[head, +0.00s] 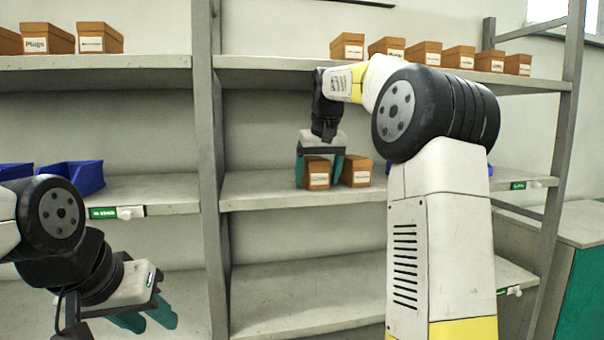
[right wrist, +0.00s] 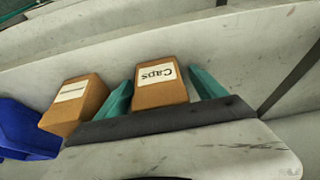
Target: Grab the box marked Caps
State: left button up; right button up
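The box marked Caps (right wrist: 160,82) is a small brown carton with a white label. It stands on the middle shelf, and its label reads upside down in the right wrist view. In the head view it is the left box (head: 318,174) of a pair. My right gripper (head: 320,170) is open, with one green finger on each side of this box. The right wrist view also shows my right gripper's fingers (right wrist: 162,90) beside the box, with a narrow gap at the right. My left gripper (head: 144,317) is open and empty at the lower left.
A second brown box (head: 356,171) stands close to the right of the Caps box. It also shows in the right wrist view (right wrist: 75,104), near a blue bin (right wrist: 25,130). More brown boxes (head: 391,48) line the upper shelf. A shelf post (head: 206,150) rises to the left.

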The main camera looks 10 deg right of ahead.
jog(key=c, duration=1.6)
jog(key=shift+c, duration=0.2)
jog(key=shift+r, duration=0.1)
